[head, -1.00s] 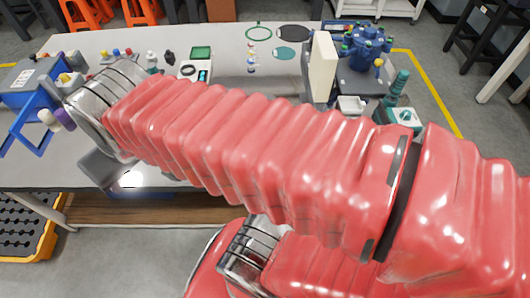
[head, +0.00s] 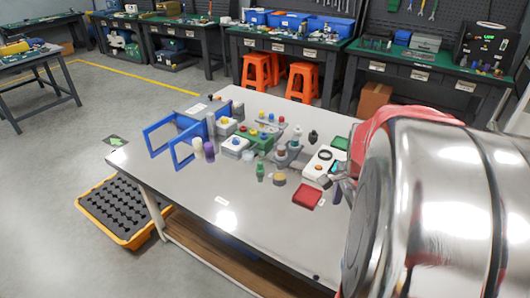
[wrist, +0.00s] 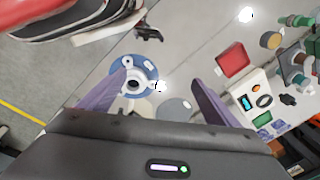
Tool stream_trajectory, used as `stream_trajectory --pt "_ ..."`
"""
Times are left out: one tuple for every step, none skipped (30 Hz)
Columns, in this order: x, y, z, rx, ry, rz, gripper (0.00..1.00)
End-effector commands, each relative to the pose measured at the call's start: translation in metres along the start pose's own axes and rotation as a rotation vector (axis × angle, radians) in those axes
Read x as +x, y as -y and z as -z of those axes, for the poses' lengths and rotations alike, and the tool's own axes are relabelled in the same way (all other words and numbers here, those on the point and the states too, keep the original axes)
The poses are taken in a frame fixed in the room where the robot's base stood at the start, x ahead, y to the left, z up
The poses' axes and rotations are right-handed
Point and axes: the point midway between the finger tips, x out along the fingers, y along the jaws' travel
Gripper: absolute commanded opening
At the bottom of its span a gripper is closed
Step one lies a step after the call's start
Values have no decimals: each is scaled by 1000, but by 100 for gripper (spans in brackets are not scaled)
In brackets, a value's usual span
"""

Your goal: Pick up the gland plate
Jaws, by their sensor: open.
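In the wrist view, a round blue part (wrist: 146,70) with a pale raised middle and a dark central hole lies on the table. It looks like the gland plate, but I cannot be sure. My gripper (wrist: 158,77) is open, with two purple-grey fingers spread wide and nothing between their tips. The blue part shows beyond the left finger, which covers some of its left side. I cannot tell how high the fingers are above it. In the head view my silver wrist and red arm hide the right end of the table, and I do not see the blue part there.
In the wrist view, a grey disc (wrist: 174,109) lies near the right finger. A red box (wrist: 232,59) and a white instrument (wrist: 258,100) stand to the right. In the head view, the table (head: 180,190) holds a blue frame (head: 187,154) and several fittings. Its front-left surface is clear.

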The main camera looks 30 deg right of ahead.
Motion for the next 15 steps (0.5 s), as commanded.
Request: stream_trajectory --pt "10 -5 18 95 4 -22 84" --pt "14 -8 26 151 5 -32 84" --pt "20 -13 38 226 7 -46 84" --pt "25 -16 47 282 8 -56 84" --pt "30 -20 56 336 9 -66 84" --pt "36 -25 66 404 10 -79 84" --pt "40 -29 74 453 11 -88 84" --pt "44 -33 80 499 11 -96 84" --pt "48 -38 88 553 12 -105 84" --pt "51 -40 94 588 12 -111 84" --pt "54 -43 98 617 12 -116 84" --pt "57 -47 102 651 12 -123 84" --pt "58 -48 105 669 12 -126 84" --pt "60 -50 107 685 12 -128 84" --pt "60 -51 109 698 12 -130 84"
